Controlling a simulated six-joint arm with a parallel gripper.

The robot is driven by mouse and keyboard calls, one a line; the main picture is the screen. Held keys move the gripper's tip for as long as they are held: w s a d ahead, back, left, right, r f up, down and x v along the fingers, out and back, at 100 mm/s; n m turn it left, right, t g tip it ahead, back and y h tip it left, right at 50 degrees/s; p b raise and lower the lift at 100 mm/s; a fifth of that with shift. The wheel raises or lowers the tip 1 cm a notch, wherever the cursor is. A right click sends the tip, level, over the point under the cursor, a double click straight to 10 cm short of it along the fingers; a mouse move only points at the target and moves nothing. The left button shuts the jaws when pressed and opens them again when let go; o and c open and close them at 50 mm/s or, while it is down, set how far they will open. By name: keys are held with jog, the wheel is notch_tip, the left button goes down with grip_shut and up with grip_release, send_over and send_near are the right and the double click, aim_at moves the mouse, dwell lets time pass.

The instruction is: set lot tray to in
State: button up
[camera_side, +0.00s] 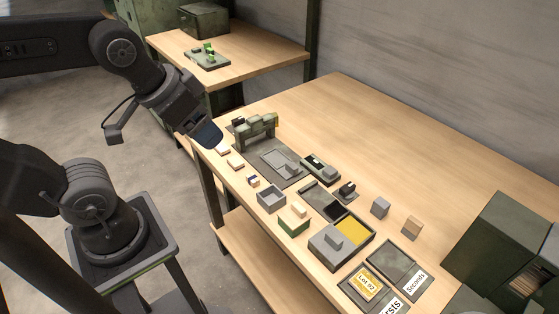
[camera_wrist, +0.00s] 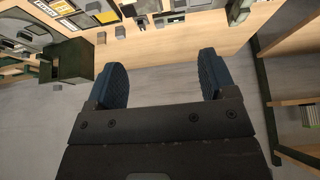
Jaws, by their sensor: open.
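My gripper (camera_side: 208,135) hangs above the table's left edge in the side view, near the green-grey fixture. In the wrist view my gripper (camera_wrist: 163,78) has its two blue fingers wide apart, with nothing between them. A yellow card reading "Lot 92" (camera_side: 367,283) lies in the front tray marked "Firsts" (camera_side: 349,291), at the table's front right. A dark tray (camera_side: 371,240) holds a grey block and a yellow panel (camera_side: 353,231). I cannot tell which of these is the lot tray. My gripper is far from both.
A green-grey arched fixture (camera_side: 257,131) stands on a dark plate. Small blocks, a grey open box (camera_side: 271,198) and a green box (camera_side: 293,223) line the front edge. A "Seconds" tray (camera_side: 395,262) and a green cabinet (camera_side: 507,250) are at right. The table's back is clear.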

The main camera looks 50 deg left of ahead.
jog(key=shift+c, duration=0.2)
jog(key=shift+w, duration=0.15)
jog(key=shift+c, duration=0.8)
jog(key=w+n, duration=0.2)
jog(key=w, duration=0.1)
jog(key=w+n+g, duration=0.1)
jog(key=w, duration=0.1)
jog(key=shift+w+a+r+n, duration=0.1)
jog(key=shift+a+r+n, duration=0.15)
jog(key=shift+a+n, duration=0.1)
jog(key=c, duration=0.4)
jog(key=n+g, duration=0.5)
jog(key=n, duration=0.9)
send_over(292, 165)
notch_tip(292, 165, down, 15)
notch_tip(292, 165, down, 14)
jog(key=shift+r, duration=0.2)
jog(key=shift+c, duration=0.4)
grip_shut()
